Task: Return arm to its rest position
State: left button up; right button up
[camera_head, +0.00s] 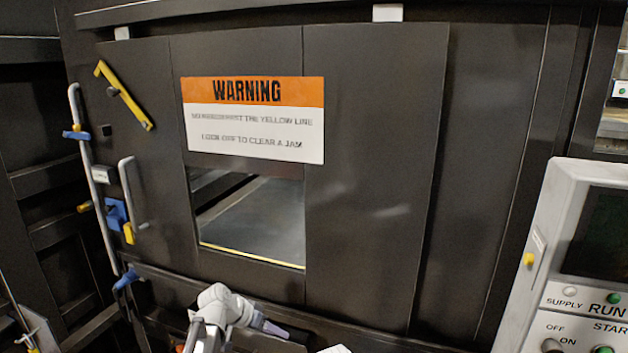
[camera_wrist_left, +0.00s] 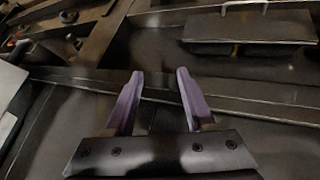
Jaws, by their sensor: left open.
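My left arm shows at the bottom centre of the head view, in front of the dark compactor front (camera_head: 375,190). My left gripper (camera_head: 272,328) is at its end, seen small and partly hidden by the wrist. In the left wrist view the gripper (camera_wrist_left: 158,75) has its two purple fingers apart, with nothing between them. Dark panels and a ledge (camera_wrist_left: 240,100) lie beyond the fingertips. I do not see my right gripper.
A warning sign (camera_head: 253,120) sits above an opening (camera_head: 255,225) with a yellow line along its lower edge. A yellow lever (camera_head: 123,95) and a pipe (camera_head: 97,180) with blue handles are at left. A control panel (camera_head: 570,270) stands at right.

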pick_arm(q)
jog(key=s+d+f+g+y+b, duration=0.1)
jog(key=s+f, duration=0.3)
jog(key=s, duration=0.4)
jog(key=s+d+f+n+g+y+b, duration=0.1)
jog(key=s+d+f+g+y+b, duration=0.1)
jog(key=s, duration=0.6)
jog(key=s+d+f+g+y+b, duration=0.1)
jog(key=s+d+f+y+b, duration=0.1)
jog(key=s+f+y+b, duration=0.2)
jog(key=shift+s+f+n+y, duration=0.4)
jog(key=shift+s+f, duration=1.05)
jog(key=shift+s, duration=0.85)
pick_arm(e)
notch_tip(320, 180, down, 8)
jog(key=shift+f, duration=0.15)
